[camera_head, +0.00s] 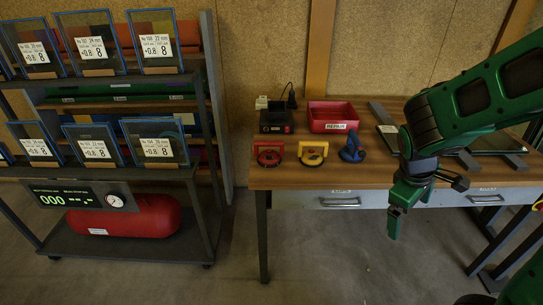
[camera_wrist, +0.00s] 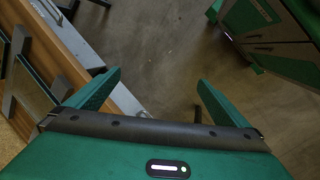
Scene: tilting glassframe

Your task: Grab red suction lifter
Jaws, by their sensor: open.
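The red suction lifter (camera_head: 268,154) sits at the left front of the wooden table (camera_head: 375,178), left of a yellow lifter (camera_head: 313,153) and a blue lifter (camera_head: 352,149). My gripper (camera_head: 394,222) hangs in front of the table's front edge, to the right of the lifters and apart from them. In the wrist view my gripper (camera_wrist: 155,90) is open, with its two green fingers spread and nothing between them. That view shows floor and the table edge; the red lifter is not in it.
A red bin (camera_head: 333,117) and a black device (camera_head: 276,119) stand behind the lifters. Dark bars and a glass pane (camera_head: 490,141) lie at the table's right. A rack (camera_head: 205,120) with framed panes stands at the left. Drawers with handles (camera_head: 340,203) sit under the tabletop.

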